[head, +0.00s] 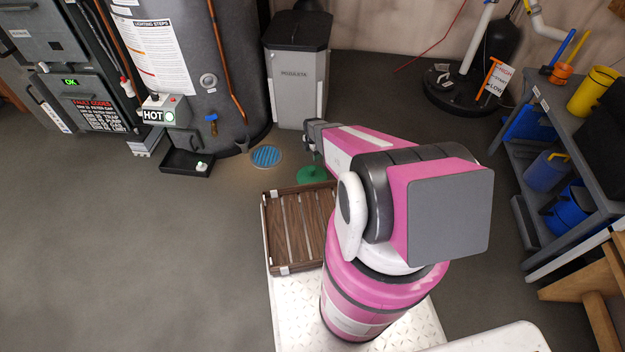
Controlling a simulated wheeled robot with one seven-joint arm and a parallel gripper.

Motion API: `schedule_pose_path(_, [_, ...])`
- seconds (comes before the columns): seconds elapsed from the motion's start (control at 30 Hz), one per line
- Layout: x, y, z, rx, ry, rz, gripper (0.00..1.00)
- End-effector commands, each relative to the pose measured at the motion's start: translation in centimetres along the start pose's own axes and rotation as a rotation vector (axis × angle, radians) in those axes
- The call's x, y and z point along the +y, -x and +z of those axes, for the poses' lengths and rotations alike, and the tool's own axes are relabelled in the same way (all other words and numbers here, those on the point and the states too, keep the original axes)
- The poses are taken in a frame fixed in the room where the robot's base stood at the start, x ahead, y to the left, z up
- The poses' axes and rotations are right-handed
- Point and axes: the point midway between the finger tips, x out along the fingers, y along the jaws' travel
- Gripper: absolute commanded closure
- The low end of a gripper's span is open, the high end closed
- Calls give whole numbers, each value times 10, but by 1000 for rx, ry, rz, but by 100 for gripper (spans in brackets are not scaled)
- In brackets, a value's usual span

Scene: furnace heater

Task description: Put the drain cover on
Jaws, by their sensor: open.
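A round blue slatted grate (266,156), set in a pale ring, lies on the floor in front of the water heater. I cannot tell whether it is the drain or a cover on it. A round green disc (311,175) shows at the back edge of the wooden crate, partly hidden by my arm. I cannot tell whether it rests on the crate or behind it. My gripper (315,154) is open, pointing down just above the green disc in the picture. The fingertips are small and dark, and I cannot see contact with the disc.
The slatted wooden crate (285,235) stands on my platform. The water heater (185,60) and a grey bin (297,80) stand behind the grate. A black tray (187,163) lies left of it. A shelf (560,190) stands right. Floor at left is clear.

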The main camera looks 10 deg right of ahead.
Motion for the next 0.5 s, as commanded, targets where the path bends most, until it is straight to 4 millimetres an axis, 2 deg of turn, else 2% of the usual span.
schedule_pose_path(0.03, [4, -11, 2, 0, 36, 0, 30])
schedule_pose_path(0.27, [4, -29, 2, 0, 88, -1, 30])
schedule_pose_path(0.5, [5, -63, 2, 1, 85, -1, 30])
